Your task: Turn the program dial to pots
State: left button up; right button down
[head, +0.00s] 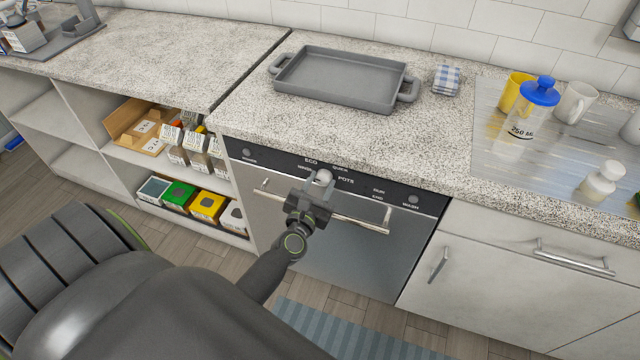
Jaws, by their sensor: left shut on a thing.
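The dishwasher (345,245) has a dark control strip along its top with printed labels, among them ECO, QUICK and POTS (346,181). The light round program dial (323,176) sits in the middle of these labels, with POTS just to its right. My left gripper (318,185) reaches up to the strip from below and is shut on the dial. Its fingers cover part of the dial, and I cannot tell which label the dial points to. My right gripper is not in view.
The dishwasher's bar handle (372,225) runs just below the strip, behind my left gripper. Open shelves with boxes (178,195) stand left; a cupboard handle (575,258) juts out right.

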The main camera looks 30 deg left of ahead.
pick_arm(q)
jog(key=m+p, duration=0.1)
jog(key=m, duration=0.3)
jog(key=shift+m, duration=0.4)
jog(key=m+p, duration=0.1)
jog(key=m, duration=0.3)
jog(key=m+p, duration=0.1)
jog(key=m, duration=0.4)
jog(key=shift+d+p, duration=0.1)
jog(key=shift+p, duration=0.3)
jog(key=m+p, duration=0.2)
jog(key=m, duration=0.2)
jog(key=shift+m, duration=0.3)
jog(key=m+p, duration=0.1)
jog(key=m, duration=0.3)
jog(key=shift+p, duration=0.4)
jog(key=m+p, duration=0.2)
jog(key=m, duration=0.3)
jog(key=m+p, duration=0.1)
jog(key=m, duration=0.3)
jog(key=shift+f, duration=0.1)
jog(key=shift+m+p, duration=0.65)
jog(key=shift+m, duration=1.35)
jog(key=shift+f, duration=0.1)
